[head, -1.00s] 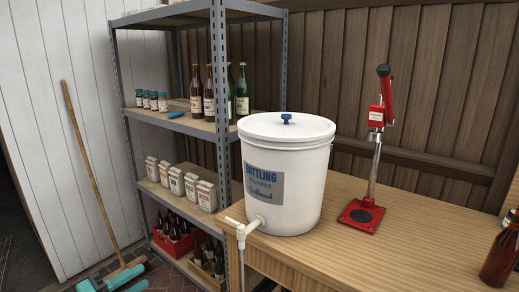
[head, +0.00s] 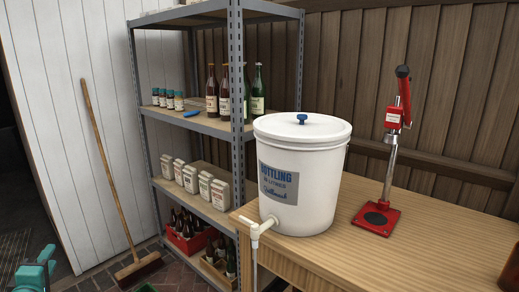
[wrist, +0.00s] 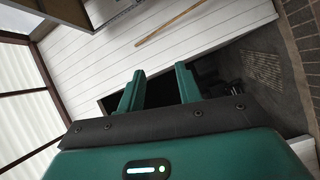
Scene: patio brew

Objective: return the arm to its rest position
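My gripper (wrist: 160,70) shows in the wrist view with its two teal fingers apart and nothing between them. In the head view, a teal part of my gripper (head: 36,272) is at the lower left corner, partly cut off by the frame. It is left of the broom and away from the shelf and the bench. The wrist view looks past the fingers at a white plank wall (wrist: 200,30), tilted in the picture, and a dark opening.
A broom (head: 108,170) leans against the white wall. A metal shelf (head: 237,100) with bottles and cartons stands beside a wooden bench (head: 340,262). The bench holds a white bottling bucket (head: 318,190) with a tap and a red bottle capper (head: 377,217). A brown bottle (head: 511,272) is at the right edge.

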